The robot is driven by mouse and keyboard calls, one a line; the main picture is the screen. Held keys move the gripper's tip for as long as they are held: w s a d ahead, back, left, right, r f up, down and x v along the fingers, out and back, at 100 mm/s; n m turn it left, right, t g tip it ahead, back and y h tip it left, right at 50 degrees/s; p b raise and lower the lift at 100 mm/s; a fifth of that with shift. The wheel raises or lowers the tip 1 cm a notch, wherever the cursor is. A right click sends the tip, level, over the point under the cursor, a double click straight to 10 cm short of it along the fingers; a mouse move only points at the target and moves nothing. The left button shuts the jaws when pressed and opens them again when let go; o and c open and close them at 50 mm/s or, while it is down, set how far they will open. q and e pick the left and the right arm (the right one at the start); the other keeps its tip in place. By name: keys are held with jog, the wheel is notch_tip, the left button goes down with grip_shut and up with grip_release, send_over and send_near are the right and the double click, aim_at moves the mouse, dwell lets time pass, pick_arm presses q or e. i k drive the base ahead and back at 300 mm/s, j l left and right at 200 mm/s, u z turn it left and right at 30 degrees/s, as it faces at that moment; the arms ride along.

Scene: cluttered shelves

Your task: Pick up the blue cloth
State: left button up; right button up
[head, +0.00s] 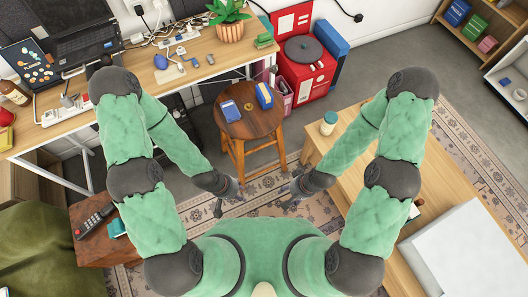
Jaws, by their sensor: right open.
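A small flat blue item (230,110) lies on the left part of the round wooden stool top (247,123). It may be the blue cloth, but it is too small to be sure. A second blue item with a yellow edge (265,96) stands on the same stool, to the right of the first. My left gripper (229,199) is over the patterned rug, in front of the stool. It looks open, with fingers spread and nothing between them. My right gripper (293,190) is open and empty, to the right of the left one. Both are apart from the stool.
A cluttered desk (207,46) with a laptop (88,46) and cables is at the back left. A red cabinet (306,75) stands behind the stool. A remote (95,220) lies at the left.

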aim_at(232, 113)
jog(key=u, duration=0.55)
jog(key=i+l+u, duration=0.15)
jog(key=u, duration=0.3)
jog(key=i+l+u, duration=0.1)
jog(key=l+u, duration=0.55)
jog(key=u, duration=0.25)
jog(key=i, duration=0.05)
